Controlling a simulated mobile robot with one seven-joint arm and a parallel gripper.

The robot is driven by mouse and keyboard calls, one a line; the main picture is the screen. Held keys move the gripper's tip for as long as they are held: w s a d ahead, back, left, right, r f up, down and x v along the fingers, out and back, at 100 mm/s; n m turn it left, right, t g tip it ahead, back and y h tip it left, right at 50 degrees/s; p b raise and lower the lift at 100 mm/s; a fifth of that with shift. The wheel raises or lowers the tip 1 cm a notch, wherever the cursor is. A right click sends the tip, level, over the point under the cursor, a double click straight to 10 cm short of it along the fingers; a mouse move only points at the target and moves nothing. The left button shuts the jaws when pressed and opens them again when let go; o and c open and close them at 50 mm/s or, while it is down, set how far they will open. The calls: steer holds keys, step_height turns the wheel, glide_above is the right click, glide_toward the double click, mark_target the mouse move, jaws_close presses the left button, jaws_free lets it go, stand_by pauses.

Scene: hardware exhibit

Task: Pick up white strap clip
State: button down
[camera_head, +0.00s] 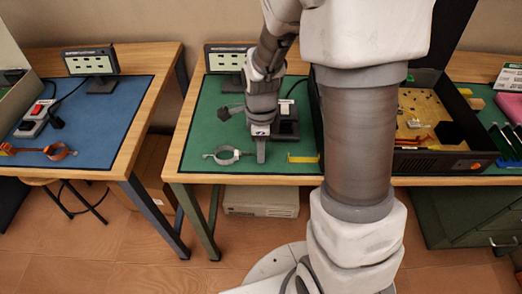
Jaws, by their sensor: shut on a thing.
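A pale grey-white strap (221,156) forms a loop on the green mat at the front of the middle table. A short end of it runs right towards my fingers. My gripper (261,156) points down over the mat, just right of the loop. Its fingers look closed together low by the mat, shut on the strap's clip end as far as I can tell. The clip itself is mostly hidden by the fingers and too small to make out. Whether it is lifted off the mat is unclear.
A dark device (285,122) stands behind my gripper, and a yellow piece (303,158) lies to its right. An open black case (432,120) fills the right side. A second table with a blue mat (95,105) and an orange strap (55,152) stands left.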

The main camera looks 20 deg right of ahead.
steer(key=shift+r, duration=0.6)
step_height(320, 180, up, 3)
steer(key=shift+r+p, duration=0.1)
steer(key=shift+p, duration=0.6)
steer(key=s+d+r+p, duration=0.2)
steer(key=s+d+r, duration=0.4)
steer(key=d, duration=0.3)
steer(key=p, duration=0.5)
glide_above(289, 155)
step_height(289, 155, down, 4)
steer(key=shift+s+f, duration=0.1)
steer(key=shift+f+b, duration=1.15)
steer(key=shift+f, duration=0.3)
steer(key=shift+f, duration=0.2)
steer(key=shift+f+b, duration=0.3)
steer(key=shift+b, duration=0.15)
steer(key=shift+f+b, duration=0.95)
steer(key=shift+f, duration=0.2)
